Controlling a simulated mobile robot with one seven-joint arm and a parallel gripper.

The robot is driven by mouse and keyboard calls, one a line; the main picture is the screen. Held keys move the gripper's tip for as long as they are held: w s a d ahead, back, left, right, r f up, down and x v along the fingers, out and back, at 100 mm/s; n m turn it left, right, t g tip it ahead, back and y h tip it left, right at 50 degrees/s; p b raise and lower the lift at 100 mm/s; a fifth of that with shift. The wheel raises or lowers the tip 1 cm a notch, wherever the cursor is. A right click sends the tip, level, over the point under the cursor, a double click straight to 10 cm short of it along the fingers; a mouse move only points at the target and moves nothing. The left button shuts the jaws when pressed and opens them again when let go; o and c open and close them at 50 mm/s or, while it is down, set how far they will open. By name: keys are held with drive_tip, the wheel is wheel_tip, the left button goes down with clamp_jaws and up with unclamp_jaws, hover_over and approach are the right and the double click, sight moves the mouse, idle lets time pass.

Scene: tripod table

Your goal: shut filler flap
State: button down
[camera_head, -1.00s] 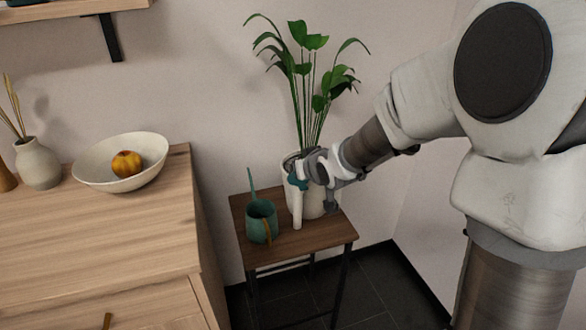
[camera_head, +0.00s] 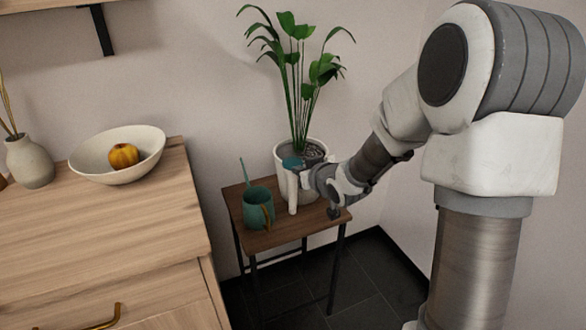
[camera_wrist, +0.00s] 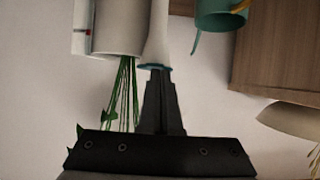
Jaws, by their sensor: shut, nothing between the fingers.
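The white pot (camera_head: 313,193) with the leafy plant stands on the small table. A slim white filler tube (camera_head: 292,194) stands upright at its front left. The teal flap (camera_head: 292,163) sits at the top of the tube and looks about level over the mouth. In the wrist view, which is upside down, the flap shows as a thin teal edge (camera_wrist: 155,67) at the tube's flared end (camera_wrist: 155,45). My gripper (camera_head: 306,178) is shut and empty, just right of the tube's top. Its fingertips (camera_wrist: 154,75) look close to the flap; I cannot tell whether they touch.
A teal watering can (camera_head: 257,208) with a thin spout and orange handle stands left of the tube on the small wooden table (camera_head: 262,240). A wooden cabinet (camera_head: 90,225) at left bears a white bowl (camera_head: 90,165) with an orange fruit (camera_head: 123,156) and a vase (camera_head: 30,162).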

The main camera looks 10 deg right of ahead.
drive_tip(key=shift+s+f+g, duration=0.15)
drive_tip(key=shift+s+f, duration=0.1)
drive_tip(key=shift+f, duration=0.4)
drive_tip(key=shift+s+f+g, duration=0.15)
drive_tip(key=shift+s+f, duration=0.05)
drive_tip(key=shift+f, duration=0.45)
drive_tip(key=shift+d, duration=0.1)
drive_tip(key=shift+s+d+r, duration=0.1)
drive_tip(key=shift+s, duration=0.2)
drive_tip(key=shift+s+d, duration=0.15)
drive_tip(key=shift+s, duration=0.1)
